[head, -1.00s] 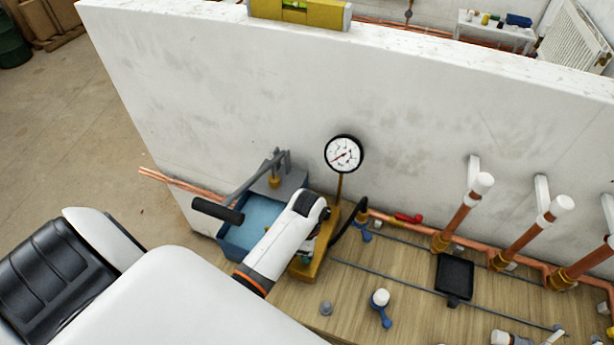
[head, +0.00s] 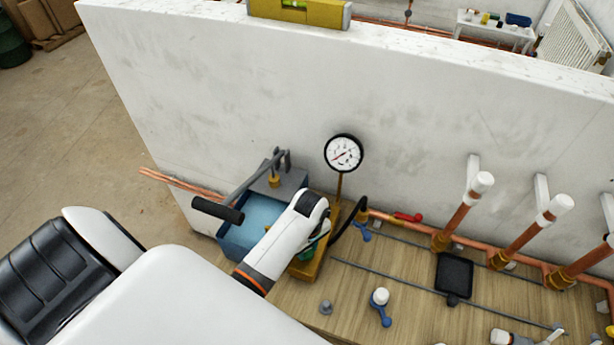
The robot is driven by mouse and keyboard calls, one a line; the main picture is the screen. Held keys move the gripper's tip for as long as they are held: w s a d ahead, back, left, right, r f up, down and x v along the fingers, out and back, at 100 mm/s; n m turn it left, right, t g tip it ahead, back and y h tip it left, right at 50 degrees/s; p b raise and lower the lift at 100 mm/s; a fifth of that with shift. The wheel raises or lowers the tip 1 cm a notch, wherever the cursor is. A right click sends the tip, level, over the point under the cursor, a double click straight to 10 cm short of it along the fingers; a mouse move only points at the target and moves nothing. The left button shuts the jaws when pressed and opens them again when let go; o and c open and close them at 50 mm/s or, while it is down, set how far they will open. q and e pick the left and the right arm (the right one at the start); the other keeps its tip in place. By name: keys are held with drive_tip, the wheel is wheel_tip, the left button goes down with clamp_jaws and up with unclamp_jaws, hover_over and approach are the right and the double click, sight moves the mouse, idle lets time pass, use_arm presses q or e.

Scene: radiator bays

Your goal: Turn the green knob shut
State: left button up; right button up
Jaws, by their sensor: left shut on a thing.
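The green knob (head: 304,254) shows only as a small green patch low on the brass-coloured pump block, beside the blue tank. My left arm reaches over it from the lower left. My left gripper (head: 313,240) points down at the knob from under the dark wrist and is shut on it. The wrist and fingers hide most of the knob, so how far it is turned cannot be seen. A round pressure gauge (head: 343,153) with a white face stands on a stem behind the gripper. My right gripper is not in view.
The blue tank (head: 262,218) with its black-handled lever (head: 218,210) stands left of my wrist. A black hose (head: 349,216) curves to the copper pipes at right. A black tray (head: 454,275) and blue-handled valve (head: 381,303) are on the wooden board. A white wall stands behind.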

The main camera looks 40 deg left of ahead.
use_arm(q)
drive_tip(key=m, duration=0.5)
drive_tip(key=shift+m, duration=0.3)
drive_tip(key=m, duration=0.4)
drive_tip(key=shift+s+f+m, duration=0.1)
drive_tip(key=shift+m, duration=0.2)
drive_tip(key=o, duration=1)
